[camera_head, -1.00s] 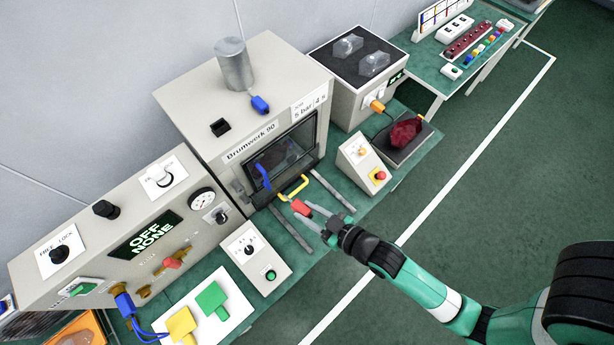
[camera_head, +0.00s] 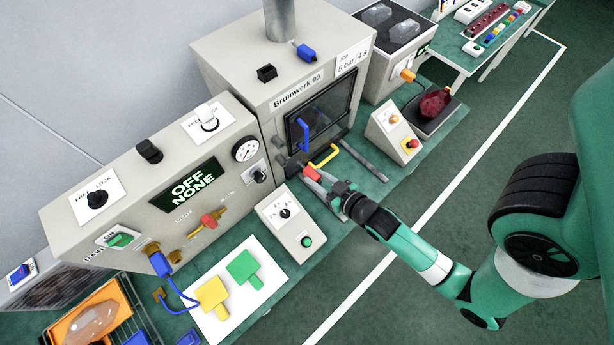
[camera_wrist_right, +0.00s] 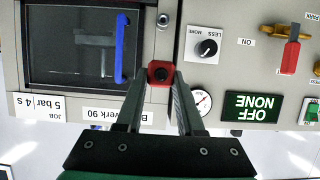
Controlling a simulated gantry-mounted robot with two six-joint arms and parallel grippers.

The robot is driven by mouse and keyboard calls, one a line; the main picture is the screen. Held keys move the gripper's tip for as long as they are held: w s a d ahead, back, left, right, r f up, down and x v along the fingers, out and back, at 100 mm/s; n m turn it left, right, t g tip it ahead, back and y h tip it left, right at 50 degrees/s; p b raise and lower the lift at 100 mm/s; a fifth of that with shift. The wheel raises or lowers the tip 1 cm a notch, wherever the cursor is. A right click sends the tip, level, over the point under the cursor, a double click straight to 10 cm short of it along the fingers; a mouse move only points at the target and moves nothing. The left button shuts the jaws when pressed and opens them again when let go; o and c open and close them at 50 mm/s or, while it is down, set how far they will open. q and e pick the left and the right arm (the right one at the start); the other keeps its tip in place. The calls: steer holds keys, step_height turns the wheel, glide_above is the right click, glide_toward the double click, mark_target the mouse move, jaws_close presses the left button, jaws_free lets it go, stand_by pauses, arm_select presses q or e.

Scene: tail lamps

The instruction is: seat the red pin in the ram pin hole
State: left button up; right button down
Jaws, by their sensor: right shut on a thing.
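The red pin (camera_head: 312,173) is held between the fingertips of my right gripper (camera_head: 317,179), in front of the press labelled Brumwerk 90 (camera_head: 290,75). In the right wrist view the red pin (camera_wrist_right: 161,73) shows end-on, with a dark round centre, and the fingers of my right gripper (camera_wrist_right: 160,82) are shut on its sides. It is in front of the strip right of the door window. A small dark round fitting (camera_wrist_right: 163,20) shows on that strip; I cannot tell whether it is the ram pin hole. My left gripper is not in view.
A blue door handle (camera_head: 303,134) and a yellow bar (camera_head: 327,158) stand close to the pin. The control box with the OFF NONE display (camera_head: 187,185) is to the left. A small dial box (camera_head: 287,222) and a red-button box (camera_head: 396,133) flank the arm.

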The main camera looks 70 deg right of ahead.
mark_target(304, 168)
steer(key=shift+r, duration=0.1)
steer(key=shift+r, duration=0.1)
steer(key=shift+w+d+p, duration=0.1)
steer(key=shift+w+d, duration=0.35)
steer(key=shift+w, duration=0.35)
steer(key=shift+w+d+p, duration=0.15)
steer(key=shift+w+d, duration=0.3)
steer(key=shift+w, duration=0.4)
steer(key=shift+w+d+p, duration=0.1)
steer(key=shift+w+d, duration=0.35)
steer(key=shift+w, duration=0.35)
steer(key=shift+w, duration=0.15)
steer(key=shift+w+d, duration=0.35)
steer(key=shift+w, duration=0.25)
steer(key=shift+w+d, duration=0.35)
steer(key=shift+w, duration=0.2)
steer(key=shift+w+d, duration=0.1)
steer(key=shift+w, duration=0.1)
steer(key=shift+w+d, duration=0.4)
steer(key=shift+w, duration=0.25)
